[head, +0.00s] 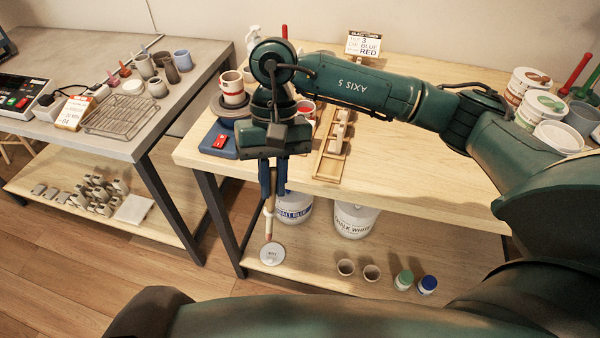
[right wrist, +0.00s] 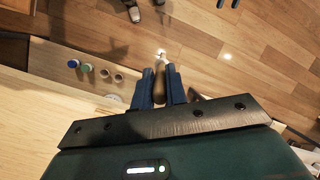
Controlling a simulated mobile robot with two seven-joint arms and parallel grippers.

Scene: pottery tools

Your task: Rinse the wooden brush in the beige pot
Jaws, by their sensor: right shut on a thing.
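My right gripper (head: 271,190) points down in front of the wooden table, shut on the wooden brush (head: 269,222). The brush hangs nearly upright, tip down, above a white round lid (head: 271,254); contact cannot be told. In the right wrist view the brush's brown handle (right wrist: 159,84) sits between the blue fingers (right wrist: 160,88). Two blue shapes (right wrist: 228,3) at the wrist view's top edge may be my left gripper, mostly cut off.
The lower shelf holds buckets (head: 355,219), two small cups (head: 345,267) and lidded jars (head: 404,280). A wire rack (head: 119,116) lies on the grey table. A floor gap separates the tables.

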